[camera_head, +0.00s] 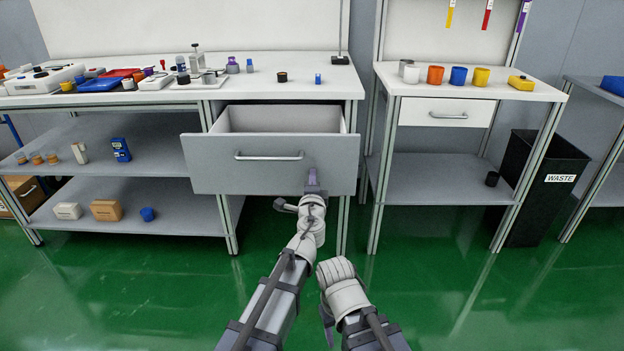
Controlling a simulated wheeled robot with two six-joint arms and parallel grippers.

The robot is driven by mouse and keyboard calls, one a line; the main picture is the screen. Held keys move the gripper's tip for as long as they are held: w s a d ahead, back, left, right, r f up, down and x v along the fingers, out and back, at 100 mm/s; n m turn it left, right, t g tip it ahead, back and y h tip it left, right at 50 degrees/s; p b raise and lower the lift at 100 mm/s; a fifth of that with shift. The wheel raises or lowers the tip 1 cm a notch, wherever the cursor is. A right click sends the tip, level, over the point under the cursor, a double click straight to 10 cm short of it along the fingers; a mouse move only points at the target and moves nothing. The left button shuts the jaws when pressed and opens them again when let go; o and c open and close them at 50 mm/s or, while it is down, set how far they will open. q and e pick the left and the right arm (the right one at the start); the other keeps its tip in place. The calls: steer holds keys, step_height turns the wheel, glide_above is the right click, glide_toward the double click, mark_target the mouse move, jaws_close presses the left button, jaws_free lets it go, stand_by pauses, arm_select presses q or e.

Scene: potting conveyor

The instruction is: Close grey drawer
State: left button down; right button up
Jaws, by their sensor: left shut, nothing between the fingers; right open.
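The grey drawer (215,165) under the white-topped bench is pulled out. Its white inside shows above the front panel and looks empty. A silver bar handle (269,155) sits on the middle of the front. My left gripper (312,181) is shut and empty, with its tip over the lower right part of the drawer front, right of the handle. I cannot tell whether it touches the panel. My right gripper (327,326) is lower and nearer, open and away from the drawer, partly hidden by its own wrist.
The bench top (300,90) holds trays, instruments and small jars. Shelves (170,210) are left below. A second table (470,90) with coloured cups and a shut white drawer stands right, beside a black waste bin (545,185). The green floor in front is clear.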

arm_select(q)
steer(key=w, duration=2.8)
steer(key=shift+w, duration=0.25)
